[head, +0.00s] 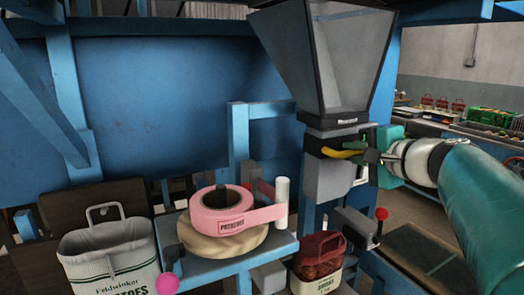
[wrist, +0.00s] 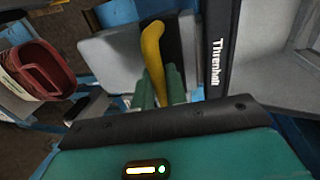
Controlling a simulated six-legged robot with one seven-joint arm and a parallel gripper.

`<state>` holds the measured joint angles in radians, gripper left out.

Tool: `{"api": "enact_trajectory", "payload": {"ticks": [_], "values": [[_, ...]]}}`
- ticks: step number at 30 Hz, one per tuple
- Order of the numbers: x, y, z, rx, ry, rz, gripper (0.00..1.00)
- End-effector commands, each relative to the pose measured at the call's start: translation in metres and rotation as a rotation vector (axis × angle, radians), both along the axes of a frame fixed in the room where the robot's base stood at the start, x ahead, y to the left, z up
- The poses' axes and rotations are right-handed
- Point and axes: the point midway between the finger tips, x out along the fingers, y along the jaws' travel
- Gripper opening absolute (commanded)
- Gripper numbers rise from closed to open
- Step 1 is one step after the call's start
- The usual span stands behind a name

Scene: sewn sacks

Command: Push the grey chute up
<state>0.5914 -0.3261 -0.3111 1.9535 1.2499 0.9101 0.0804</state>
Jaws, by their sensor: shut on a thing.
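A large grey hopper (head: 330,60) with a dark frame stands above a blue post, right of centre in the head view. Below its dark collar hangs a grey box-like chute (head: 326,180), which also shows in the wrist view (wrist: 108,55). A yellow curved handle (head: 338,153) sticks out at the collar. My gripper (head: 370,156) comes in from the right and is shut on this handle. In the wrist view, the green fingers (wrist: 158,90) close around the lower end of the yellow handle (wrist: 153,50). The exact contact is partly hidden.
A pink tape roll (head: 222,208) lies on a tan disc left of the post. An open white sack (head: 108,255) stands at front left. A red-topped sack (head: 318,262) stands below the chute. A red-knobbed lever (head: 380,216) stands below my gripper.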

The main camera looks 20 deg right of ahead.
Motion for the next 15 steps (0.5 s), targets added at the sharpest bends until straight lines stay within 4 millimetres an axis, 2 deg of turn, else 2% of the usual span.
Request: {"api": "enact_trajectory", "payload": {"ticks": [1, 2, 3, 5, 15], "values": [[0.0008, 0.0017, 0.0082, -0.004, -0.016, 0.001, 0.0], [0.0009, 0.0017, 0.0083, -0.004, -0.016, 0.001, 0.0], [0.0009, 0.0017, 0.0084, -0.004, -0.016, 0.001, 0.2], [0.0008, 0.0017, 0.008, -0.004, -0.016, 0.001, 0.32], [-0.002, 0.0005, 0.0056, -0.004, -0.01, 0.0, 0.33]]}}
